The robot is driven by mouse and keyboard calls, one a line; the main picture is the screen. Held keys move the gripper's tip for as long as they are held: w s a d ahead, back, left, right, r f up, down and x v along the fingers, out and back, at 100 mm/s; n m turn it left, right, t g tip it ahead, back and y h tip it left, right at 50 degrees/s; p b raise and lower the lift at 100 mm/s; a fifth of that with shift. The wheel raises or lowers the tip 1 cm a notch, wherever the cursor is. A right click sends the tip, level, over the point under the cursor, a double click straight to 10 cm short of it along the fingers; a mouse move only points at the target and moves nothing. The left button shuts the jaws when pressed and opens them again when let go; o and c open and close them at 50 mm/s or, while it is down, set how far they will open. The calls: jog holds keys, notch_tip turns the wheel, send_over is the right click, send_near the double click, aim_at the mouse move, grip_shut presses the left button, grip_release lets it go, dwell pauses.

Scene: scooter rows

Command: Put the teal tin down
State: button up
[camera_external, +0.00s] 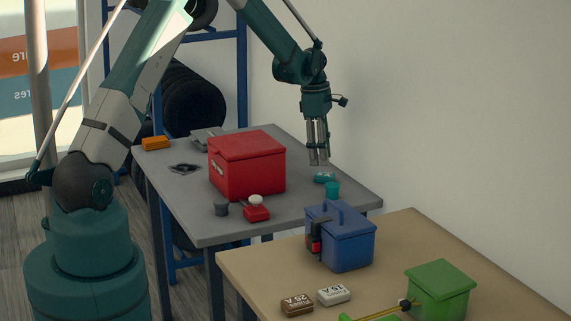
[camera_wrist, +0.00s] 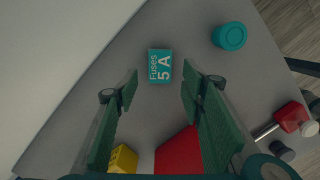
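The teal tin (camera_external: 324,177), a small flat box, lies on the grey table near its right side. In the wrist view the tin (camera_wrist: 160,66) shows its label "Fuses 5 A". My gripper (camera_external: 318,162) points down just above the tin. In the wrist view my gripper (camera_wrist: 160,88) has its fingers spread apart, with nothing between them. The tin appears just beyond the fingertips, apart from both.
A teal round container (camera_external: 332,189) stands close to the tin. The large red box (camera_external: 246,165) stands to the left. The blue box (camera_external: 340,238) stands on the nearer tan table. A pale wall rises behind.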

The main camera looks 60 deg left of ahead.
aim_at(317, 172)
notch_tip(317, 172, up, 6)
jog(key=shift+s+a, duration=0.25)
jog(key=shift+r, duration=0.1)
dwell(0.6)
jog(key=s+d+r+m+t, duration=0.1)
jog(key=s+d+r+m, duration=0.3)
jog(key=d+r, duration=0.45)
jog(key=s+d+r+m+t+y, duration=0.1)
jog(key=s+d+r+m, duration=0.35)
jog(key=d+r, duration=0.4)
jog(key=s+d+r+m+t, duration=0.1)
jog(key=s+d+r+m, duration=0.4)
jog(key=d, duration=0.5)
jog(key=s+d+m+t, duration=0.1)
jog(key=s+d+m, duration=0.5)
jog(key=s+d, duration=0.3)
jog(key=s+d+m+t, duration=0.2)
jog(key=s+d+m, duration=0.5)
jog(key=s, duration=1)
jog(key=d, duration=0.3)
jog(key=shift+s, duration=0.25)
